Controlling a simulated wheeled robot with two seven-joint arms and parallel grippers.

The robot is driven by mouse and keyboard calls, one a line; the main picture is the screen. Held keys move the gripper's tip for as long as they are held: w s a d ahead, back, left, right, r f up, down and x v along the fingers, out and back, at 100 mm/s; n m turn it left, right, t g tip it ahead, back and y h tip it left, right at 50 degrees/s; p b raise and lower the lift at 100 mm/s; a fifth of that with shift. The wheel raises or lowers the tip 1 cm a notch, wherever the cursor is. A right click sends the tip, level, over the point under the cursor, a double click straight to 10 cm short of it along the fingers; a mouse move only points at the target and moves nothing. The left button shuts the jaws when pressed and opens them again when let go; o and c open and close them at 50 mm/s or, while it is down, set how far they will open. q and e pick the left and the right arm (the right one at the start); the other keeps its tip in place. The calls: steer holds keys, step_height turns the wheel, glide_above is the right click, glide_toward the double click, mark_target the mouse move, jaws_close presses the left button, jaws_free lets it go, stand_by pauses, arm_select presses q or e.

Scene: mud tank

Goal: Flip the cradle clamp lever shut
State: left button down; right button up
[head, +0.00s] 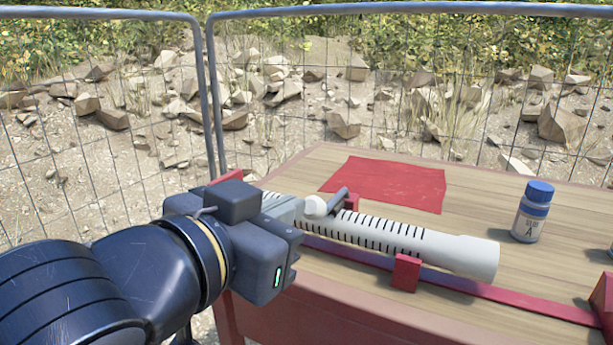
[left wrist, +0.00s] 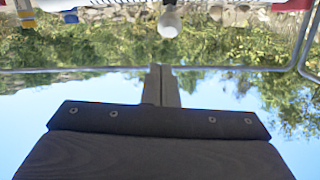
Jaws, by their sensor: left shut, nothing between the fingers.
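A white tube (head: 375,232) with black graduation marks lies across the wooden table in red cradle supports (head: 406,273). By its middle is the clamp lever, a dark grey bar (head: 339,197) with a pale round knob (head: 316,206), raised above the tube. The knob also shows at the top of the left wrist view (left wrist: 169,22). My left gripper (left wrist: 161,72) is shut and empty, its fingertips just short of the knob in that picture. In the head view its dark body covers the tube's left end and its fingertips are hard to make out. My right gripper is out of view.
A red cloth (head: 385,184) lies flat behind the tube. A white bottle with a blue cap (head: 532,212), marked A, stands at the right. A red strip (head: 540,305) runs along the front of the table. A wire fence (head: 210,100) stands behind.

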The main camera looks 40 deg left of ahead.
arm_select(q)
steer(key=shift+s+d+f, duration=0.15)
steer(key=shift+s+f, duration=0.05)
steer(key=shift+s, duration=0.55)
steer(key=shift+s+d+f, duration=0.15)
steer(key=shift+s+f, duration=0.05)
steer(key=shift+s, duration=0.5)
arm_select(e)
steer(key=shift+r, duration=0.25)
